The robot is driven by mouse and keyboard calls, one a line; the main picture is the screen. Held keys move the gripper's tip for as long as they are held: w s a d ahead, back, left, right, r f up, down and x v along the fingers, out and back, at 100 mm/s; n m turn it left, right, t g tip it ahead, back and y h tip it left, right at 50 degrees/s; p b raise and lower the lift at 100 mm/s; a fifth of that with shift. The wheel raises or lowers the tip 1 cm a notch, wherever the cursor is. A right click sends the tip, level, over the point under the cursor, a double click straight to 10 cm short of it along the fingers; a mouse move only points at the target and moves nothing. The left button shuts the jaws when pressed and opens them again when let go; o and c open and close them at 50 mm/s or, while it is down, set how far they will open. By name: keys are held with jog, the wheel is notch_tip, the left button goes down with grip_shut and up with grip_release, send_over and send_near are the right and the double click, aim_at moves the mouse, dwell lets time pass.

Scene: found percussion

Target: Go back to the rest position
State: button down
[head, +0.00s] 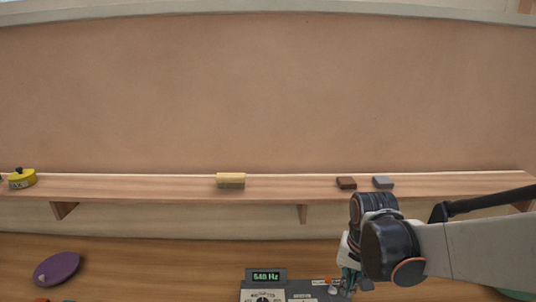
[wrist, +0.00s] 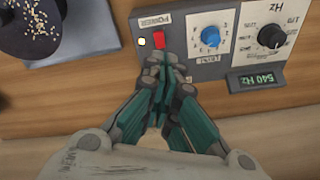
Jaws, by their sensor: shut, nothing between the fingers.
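My gripper (wrist: 172,72) is shut and empty in the wrist view, its teal fingers together. The fingertips are just below the red power switch (wrist: 158,39) of a grey control box (wrist: 194,71); I cannot tell whether they touch it. The box has a blue knob, a black Hz knob (wrist: 271,36) and a display (wrist: 258,79) reading 540 Hz. In the head view my gripper (head: 346,285) is low at right, beside the box's display (head: 266,275), partly hidden by my arm.
A dark plate (wrist: 40,28) with pale grains stands left of the box. A wall shelf (head: 130,187) holds a yellow pot (head: 22,179), a yellow block (head: 231,181), a brown block (head: 346,183) and a grey block (head: 383,182). A purple disc (head: 57,268) lies at lower left.

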jog(key=s+r+n+t+b, duration=0.3)
jog(key=s+n+t+b, duration=0.1)
jog(key=s, duration=0.8)
jog(key=shift+r+n+t+b, duration=0.2)
jog(key=shift+n+t+b, duration=0.1)
jog(key=shift+t+b, duration=0.5)
